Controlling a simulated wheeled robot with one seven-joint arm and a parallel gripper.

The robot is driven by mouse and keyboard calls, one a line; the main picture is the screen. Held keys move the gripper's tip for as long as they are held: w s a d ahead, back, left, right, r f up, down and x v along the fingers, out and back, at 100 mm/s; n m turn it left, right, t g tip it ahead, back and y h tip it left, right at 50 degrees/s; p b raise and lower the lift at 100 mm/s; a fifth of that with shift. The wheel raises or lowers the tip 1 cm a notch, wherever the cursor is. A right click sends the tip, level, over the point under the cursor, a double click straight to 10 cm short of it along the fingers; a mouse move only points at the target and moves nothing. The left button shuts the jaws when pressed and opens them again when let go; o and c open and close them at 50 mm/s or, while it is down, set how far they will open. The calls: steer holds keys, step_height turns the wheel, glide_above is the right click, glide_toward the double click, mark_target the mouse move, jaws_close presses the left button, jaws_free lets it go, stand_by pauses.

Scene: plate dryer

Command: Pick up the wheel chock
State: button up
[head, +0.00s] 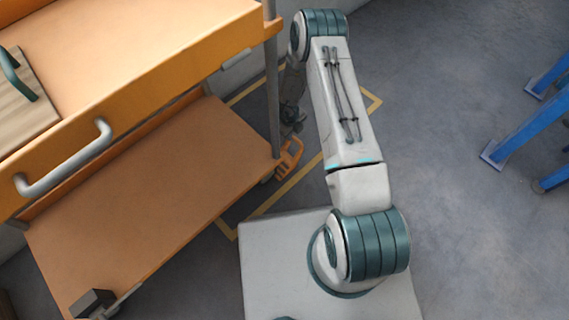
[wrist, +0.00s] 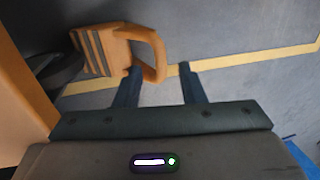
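The wheel chock (wrist: 118,42) is an orange wedge with dark ribs on its left side and a loop handle on its right. In the wrist view it lies on the floor against a dark caster wheel (wrist: 58,68). In the head view the chock (head: 289,158) shows beside the cart's near right corner. My gripper (wrist: 159,69) is open, with its left fingertip over the handle's opening and its right fingertip just right of the handle. The handle's outer bar shows between the fingers; I cannot tell how deep they reach. In the head view my gripper (head: 292,118) is dark and partly hidden.
An orange two-shelf cart (head: 160,165) with a grey push handle (head: 66,165) fills the left. Its post (head: 272,90) stands close to my gripper. A yellow floor line (head: 282,190) runs around the cart. Blue legs (head: 530,125) stand at right; the floor between is clear.

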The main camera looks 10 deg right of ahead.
mark_target(296, 138)
steer(key=shift+w+d+f+b, duration=0.2)
steer(key=shift+f+b, duration=0.45)
steer(key=shift+f, duration=0.5)
steer(key=shift+w+d+f+b, duration=0.1)
steer(key=shift+d+f+b, duration=0.15)
steer(key=shift+f+b, duration=0.6)
steer(key=shift+w+d+f+b, duration=0.15)
steer(key=shift+f+b, duration=0.25)
steer(key=shift+f, duration=1)
steer(key=shift+s+r, duration=0.1)
jaws_close()
